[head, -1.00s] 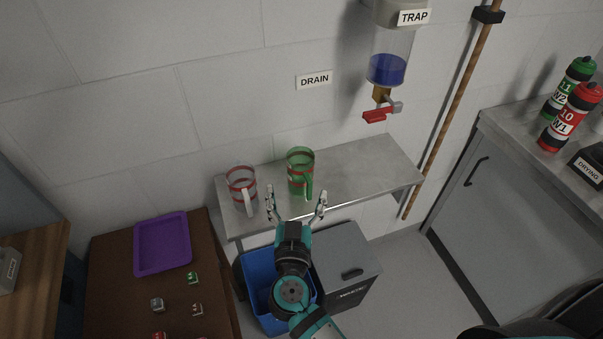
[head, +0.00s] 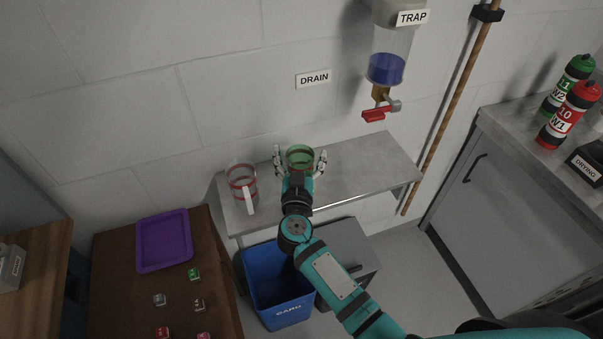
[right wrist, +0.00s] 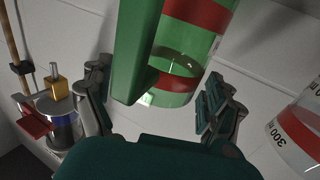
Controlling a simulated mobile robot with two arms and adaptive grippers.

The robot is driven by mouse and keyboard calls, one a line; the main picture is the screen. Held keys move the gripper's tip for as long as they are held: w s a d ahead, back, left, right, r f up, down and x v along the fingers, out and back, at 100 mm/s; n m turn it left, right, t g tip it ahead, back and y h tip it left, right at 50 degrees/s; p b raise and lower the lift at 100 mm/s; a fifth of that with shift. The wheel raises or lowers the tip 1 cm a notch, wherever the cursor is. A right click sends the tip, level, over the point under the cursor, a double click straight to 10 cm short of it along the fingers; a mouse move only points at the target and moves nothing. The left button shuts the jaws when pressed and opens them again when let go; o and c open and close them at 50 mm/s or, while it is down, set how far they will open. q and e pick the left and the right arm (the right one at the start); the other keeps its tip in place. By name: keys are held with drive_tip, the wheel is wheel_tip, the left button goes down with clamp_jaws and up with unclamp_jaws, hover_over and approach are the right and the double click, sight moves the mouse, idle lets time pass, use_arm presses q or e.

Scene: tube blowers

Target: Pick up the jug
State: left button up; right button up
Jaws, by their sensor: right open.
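Two jugs stand on the metal shelf (head: 365,167). The green jug with red bands (head: 300,156) is partly hidden behind my right gripper (head: 300,160); a clear jug with red bands and a white handle (head: 242,185) stands to its left. My right gripper is open, with its fingers on either side of the green jug. In the right wrist view, the green jug (right wrist: 185,75) and its green handle lie between the spread fingers (right wrist: 155,105), with gaps on both sides. The clear jug also shows at the right edge there (right wrist: 295,140). My left gripper is not in view.
A trap with blue liquid and a red valve handle (head: 376,114) hangs on the wall above the shelf. A blue bin (head: 280,290) and a grey box stand below. A brown table with a purple tray (head: 164,241) is at left.

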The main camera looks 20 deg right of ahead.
drive_tip(key=shift+s, duration=0.1)
drive_tip(key=shift+c, duration=0.8)
drive_tip(key=c, duration=1.4)
